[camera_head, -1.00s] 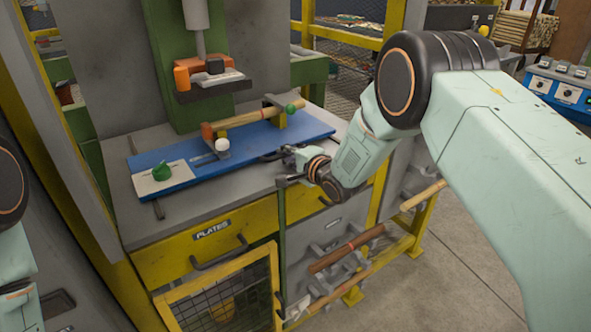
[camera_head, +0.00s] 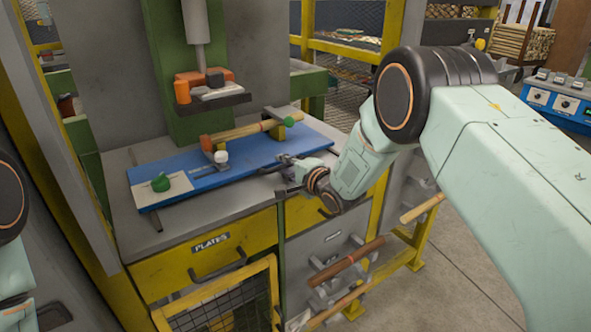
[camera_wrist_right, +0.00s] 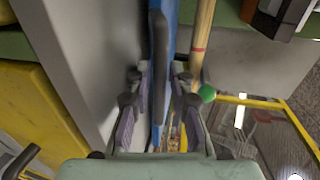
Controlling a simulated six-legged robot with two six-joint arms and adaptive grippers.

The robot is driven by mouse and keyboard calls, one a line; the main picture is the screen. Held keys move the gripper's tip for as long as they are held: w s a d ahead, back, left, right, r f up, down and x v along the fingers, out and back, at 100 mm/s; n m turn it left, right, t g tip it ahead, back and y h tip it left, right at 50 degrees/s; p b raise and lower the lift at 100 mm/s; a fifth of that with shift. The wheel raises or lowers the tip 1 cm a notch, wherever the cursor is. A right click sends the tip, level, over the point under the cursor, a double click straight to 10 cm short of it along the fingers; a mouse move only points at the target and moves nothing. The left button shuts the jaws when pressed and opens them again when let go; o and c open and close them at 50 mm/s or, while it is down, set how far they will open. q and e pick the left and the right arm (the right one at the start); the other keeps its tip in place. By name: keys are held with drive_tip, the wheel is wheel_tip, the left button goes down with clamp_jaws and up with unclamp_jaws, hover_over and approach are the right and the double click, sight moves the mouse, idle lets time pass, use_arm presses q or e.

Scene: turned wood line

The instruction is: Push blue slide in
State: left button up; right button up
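The blue slide (camera_head: 248,158) is a long flat board lying on the grey bench top (camera_head: 120,200), under the green press. A dark bar handle (camera_head: 268,169) is on its front edge. My right gripper (camera_head: 284,174) is at this handle. In the right wrist view the fingers (camera_wrist_right: 158,92) stand apart on either side of the dark handle (camera_wrist_right: 159,45), with the blue edge (camera_wrist_right: 171,25) beside it. I cannot tell whether a finger touches it. My left arm only shows at the left edge; its gripper is out of view.
On the slide are a wooden spindle (camera_head: 243,132) in supports, a white knob (camera_head: 221,156) and a pale plate with a green knob (camera_head: 161,183). The press head (camera_head: 210,100) hangs above. Yellow drawers (camera_head: 190,262) and a rack of wooden rods (camera_head: 346,262) are below.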

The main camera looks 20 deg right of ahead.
drive_tip(key=v, duration=1.1)
drive_tip(key=shift+s, duration=0.35)
drive_tip(key=shift+d+r, duration=0.15)
